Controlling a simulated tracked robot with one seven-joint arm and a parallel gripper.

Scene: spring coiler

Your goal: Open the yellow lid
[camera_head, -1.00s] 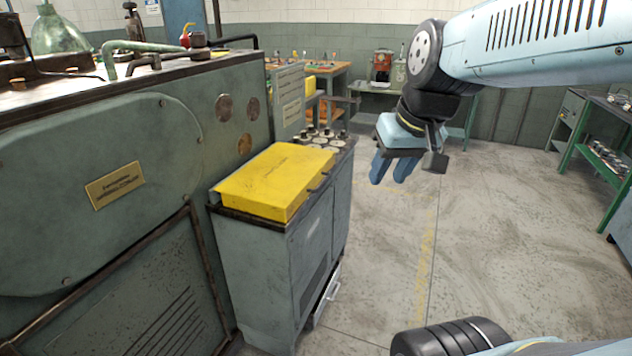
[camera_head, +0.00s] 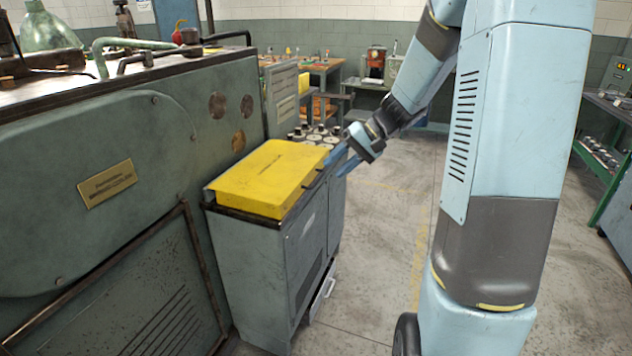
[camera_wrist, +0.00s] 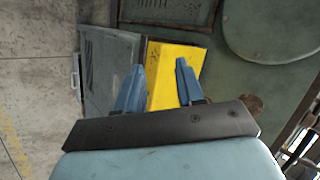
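The yellow lid (camera_head: 268,178) lies closed on top of the grey-green cabinet (camera_head: 262,262) beside the large machine. Small dark fittings show along its right edge. My gripper (camera_head: 336,163) is just right of the lid's far right corner, with its blue fingers pointing left toward that edge. In the wrist view the two blue fingers (camera_wrist: 157,86) stand apart with nothing between them, and the yellow lid (camera_wrist: 172,62) shows beyond and between them. I cannot tell whether a fingertip touches the lid's edge.
The large green machine (camera_head: 100,200) stands directly left of the lid. Several round metal parts (camera_head: 316,134) stand behind it on the cabinet top. A green shelf (camera_head: 605,160) is at the right. The floor (camera_head: 380,225) right of the cabinet is clear.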

